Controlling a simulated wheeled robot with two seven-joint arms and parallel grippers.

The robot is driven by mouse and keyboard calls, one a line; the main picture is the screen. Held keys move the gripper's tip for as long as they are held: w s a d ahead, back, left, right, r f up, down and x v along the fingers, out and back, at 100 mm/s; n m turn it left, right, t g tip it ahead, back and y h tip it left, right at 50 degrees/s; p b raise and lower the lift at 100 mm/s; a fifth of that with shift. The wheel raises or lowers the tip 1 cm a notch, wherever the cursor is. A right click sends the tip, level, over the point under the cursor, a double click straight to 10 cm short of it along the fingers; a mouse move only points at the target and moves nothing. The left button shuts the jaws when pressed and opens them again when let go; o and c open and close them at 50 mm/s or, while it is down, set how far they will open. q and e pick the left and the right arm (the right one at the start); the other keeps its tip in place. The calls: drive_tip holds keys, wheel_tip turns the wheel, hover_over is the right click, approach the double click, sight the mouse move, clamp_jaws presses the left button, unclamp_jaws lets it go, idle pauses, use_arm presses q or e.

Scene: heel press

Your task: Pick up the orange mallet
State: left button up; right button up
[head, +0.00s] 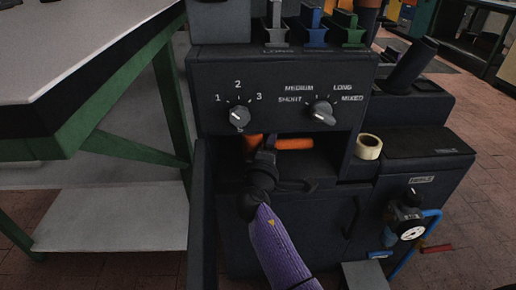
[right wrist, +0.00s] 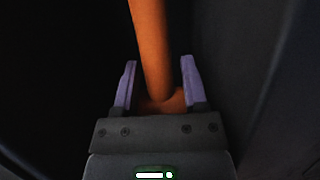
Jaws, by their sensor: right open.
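The orange mallet (head: 293,143) lies in the dark recess in the front of the black machine, partly hidden behind my right gripper. In the right wrist view its orange shaft (right wrist: 152,50) runs down between the two purple fingers, and a wider orange part sits at the finger bases. My right gripper (head: 262,146) reaches into the recess from below. It also shows in the right wrist view (right wrist: 157,88), open, with a finger on each side of the shaft and small gaps visible. My left gripper is not in view.
The black machine (head: 270,75) has two knobs above the recess. A tape roll (head: 368,147) sits on the ledge to the right. A gauge (head: 411,232) and blue pipe are lower right. A green-framed table (head: 75,110) stands at left.

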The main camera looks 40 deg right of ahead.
clamp_jaws()
idle(1.4)
